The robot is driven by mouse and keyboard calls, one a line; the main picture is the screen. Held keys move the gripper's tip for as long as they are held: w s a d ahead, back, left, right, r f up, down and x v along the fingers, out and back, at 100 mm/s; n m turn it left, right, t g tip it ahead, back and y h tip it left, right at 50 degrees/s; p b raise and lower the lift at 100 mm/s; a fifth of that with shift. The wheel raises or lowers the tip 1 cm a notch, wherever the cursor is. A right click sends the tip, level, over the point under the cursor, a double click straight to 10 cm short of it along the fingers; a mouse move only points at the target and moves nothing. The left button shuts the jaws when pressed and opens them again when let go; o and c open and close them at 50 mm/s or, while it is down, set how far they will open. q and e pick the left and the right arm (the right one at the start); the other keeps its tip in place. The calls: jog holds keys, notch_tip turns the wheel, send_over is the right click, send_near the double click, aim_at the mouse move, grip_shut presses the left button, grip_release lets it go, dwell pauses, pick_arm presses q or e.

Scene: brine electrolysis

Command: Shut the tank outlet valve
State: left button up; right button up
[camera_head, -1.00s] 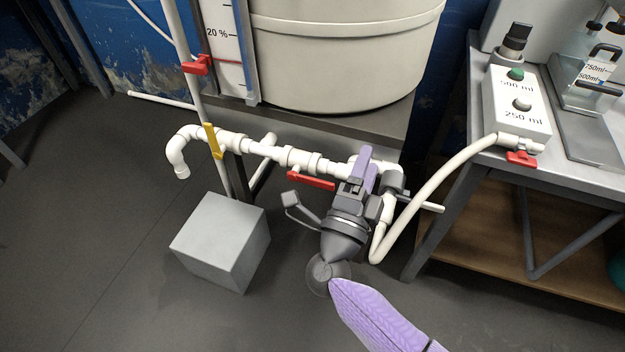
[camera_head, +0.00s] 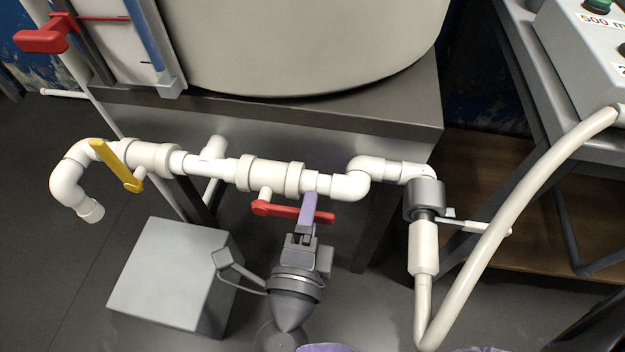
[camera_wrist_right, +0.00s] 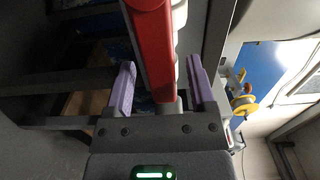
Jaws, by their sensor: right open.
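A red lever handle (camera_head: 275,210) hangs on a white valve body (camera_head: 268,175) in the pipe below the tank and lies roughly along the pipe. My right gripper (camera_head: 308,205) is at the handle's right part, its purple finger overlapping it in the head view. In the right wrist view the red handle (camera_wrist_right: 153,40) runs between the two spread purple fingers of my right gripper (camera_wrist_right: 158,72), with a gap on each side. The gripper is open; I see no clear contact. My left gripper is not in view.
A yellow-handled valve (camera_head: 117,165) is on the same pipe at left. Another red handle (camera_head: 45,37) is at upper left. A grey box (camera_head: 165,272) stands on the floor below. A white hose (camera_head: 520,190) curves up at right. The tank (camera_head: 310,45) stands above.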

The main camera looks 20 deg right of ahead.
jog(key=shift+w+d, duration=0.15)
jog(key=shift+w, duration=0.1)
jog(key=shift+s, duration=0.1)
jog(key=shift+c, duration=0.2)
grip_shut()
dwell(0.5)
dwell(0.5)
